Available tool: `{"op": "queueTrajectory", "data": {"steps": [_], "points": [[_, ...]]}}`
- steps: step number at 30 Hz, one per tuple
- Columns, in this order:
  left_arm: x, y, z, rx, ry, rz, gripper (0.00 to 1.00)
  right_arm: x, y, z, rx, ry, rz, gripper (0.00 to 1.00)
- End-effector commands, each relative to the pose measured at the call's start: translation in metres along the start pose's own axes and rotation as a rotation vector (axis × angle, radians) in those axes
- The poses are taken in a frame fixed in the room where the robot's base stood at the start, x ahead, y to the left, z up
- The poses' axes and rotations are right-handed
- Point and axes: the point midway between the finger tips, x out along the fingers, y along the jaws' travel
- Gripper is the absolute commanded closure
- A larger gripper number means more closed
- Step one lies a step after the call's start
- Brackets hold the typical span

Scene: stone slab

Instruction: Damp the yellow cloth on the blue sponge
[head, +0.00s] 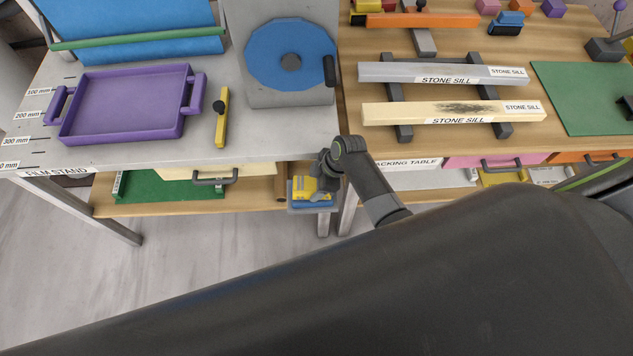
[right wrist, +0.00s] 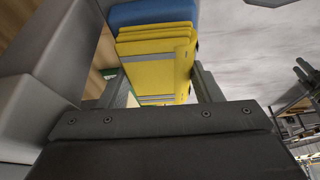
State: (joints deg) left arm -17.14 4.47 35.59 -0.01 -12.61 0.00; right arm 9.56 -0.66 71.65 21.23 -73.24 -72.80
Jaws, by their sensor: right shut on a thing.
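The folded yellow cloth (head: 303,186) is in my right gripper (head: 322,183), low at the front of the benches. In the right wrist view the cloth (right wrist: 158,62) lies between the two fingers, and my right gripper (right wrist: 165,85) is shut on it. The blue sponge (head: 312,204) shows just below the cloth in a small grey holder (head: 300,211). In the right wrist view the sponge (right wrist: 152,12) is right beyond the cloth's end; they look touching, but I cannot tell how firmly. My left gripper is out of view.
The film stand (head: 120,160) carries a purple tray (head: 125,100) and a yellow bar (head: 222,118). At right, two stone sills (head: 440,73) rest on dark supports. A drawer handle (head: 215,181) juts out left of the sponge. My dark arm fills the foreground.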

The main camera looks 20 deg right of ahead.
Motion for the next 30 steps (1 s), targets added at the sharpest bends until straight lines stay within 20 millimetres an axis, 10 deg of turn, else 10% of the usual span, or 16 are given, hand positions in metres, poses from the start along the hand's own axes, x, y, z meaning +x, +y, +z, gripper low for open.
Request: {"op": "queueTrajectory", "data": {"steps": [30], "points": [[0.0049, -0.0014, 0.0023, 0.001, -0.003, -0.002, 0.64, 0.0069, 0.0002, 0.0029, 0.000, 0.000, 0.000, 0.60]]}}
